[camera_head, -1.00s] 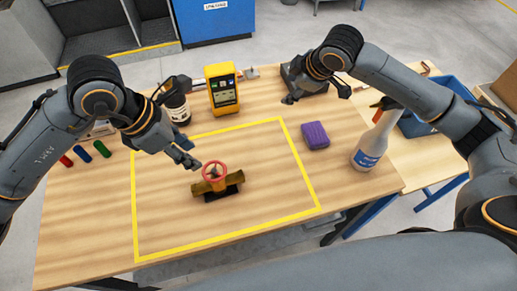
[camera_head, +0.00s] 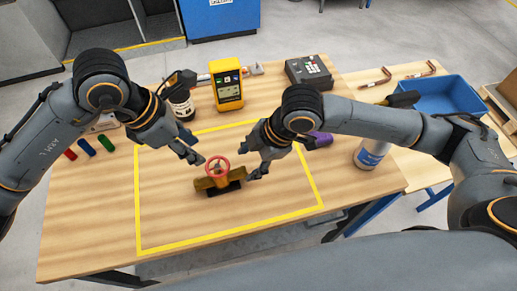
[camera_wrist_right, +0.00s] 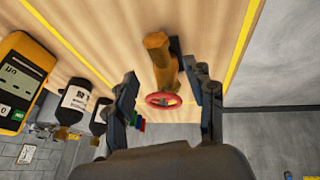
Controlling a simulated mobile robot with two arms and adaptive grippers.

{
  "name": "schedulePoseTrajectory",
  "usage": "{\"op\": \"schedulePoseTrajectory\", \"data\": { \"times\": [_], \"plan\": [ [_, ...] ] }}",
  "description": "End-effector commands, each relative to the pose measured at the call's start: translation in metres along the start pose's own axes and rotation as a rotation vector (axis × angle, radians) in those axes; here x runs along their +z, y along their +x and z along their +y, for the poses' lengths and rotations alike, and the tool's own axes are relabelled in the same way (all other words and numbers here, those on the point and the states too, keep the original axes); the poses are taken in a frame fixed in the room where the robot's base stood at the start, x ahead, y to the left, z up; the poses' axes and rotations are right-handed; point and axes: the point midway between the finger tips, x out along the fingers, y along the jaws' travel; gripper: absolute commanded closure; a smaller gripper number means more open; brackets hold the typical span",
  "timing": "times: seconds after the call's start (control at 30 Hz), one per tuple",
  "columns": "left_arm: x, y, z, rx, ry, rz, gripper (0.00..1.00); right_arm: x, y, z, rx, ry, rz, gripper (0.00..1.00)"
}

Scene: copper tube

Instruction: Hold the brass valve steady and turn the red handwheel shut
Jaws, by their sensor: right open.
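The brass valve (camera_head: 212,184) lies in a dark cradle inside the yellow outline on the table. Its red handwheel (camera_head: 218,165) sits on top. In the right wrist view the valve body (camera_wrist_right: 158,60) and the red handwheel (camera_wrist_right: 165,99) show between my right gripper's fingers. My right gripper (camera_head: 253,163) is open, just right of the valve in the head view, and appears to hold nothing. My left gripper (camera_head: 194,150) is up and left of the handwheel, apart from it in the picture; its finger gap is unclear.
A yellow meter (camera_head: 227,88), a dark bottle (camera_head: 180,104) and a grey keypad device (camera_head: 309,72) stand along the back. The front of the outlined area is clear.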

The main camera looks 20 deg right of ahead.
Motion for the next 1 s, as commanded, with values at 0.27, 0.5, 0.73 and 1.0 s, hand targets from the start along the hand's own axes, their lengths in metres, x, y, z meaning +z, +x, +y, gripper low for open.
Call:
{"op": "schedulePoseTrajectory", "data": {
  "times": [0.27,0.5,0.73,1.0],
  "plan": [
    [0.0,0.0,0.0,0.0,0.0,0.0,0.62,0.0,0.051,0.0,0.0,0.0,-0.001,0.46],
    [0.0,0.0,0.0,0.0,0.0,0.0,0.62,0.0,0.071,0.001,0.001,0.001,-0.001,0.46],
    [0.0,0.0,0.0,0.0,0.0,0.0,0.62,0.0,0.074,0.001,0.002,0.0,0.0,0.46],
    [0.0,0.0,0.0,0.0,0.0,0.0,0.62,0.001,0.073,0.001,0.002,0.0,-0.001,0.82]
  ]
}}
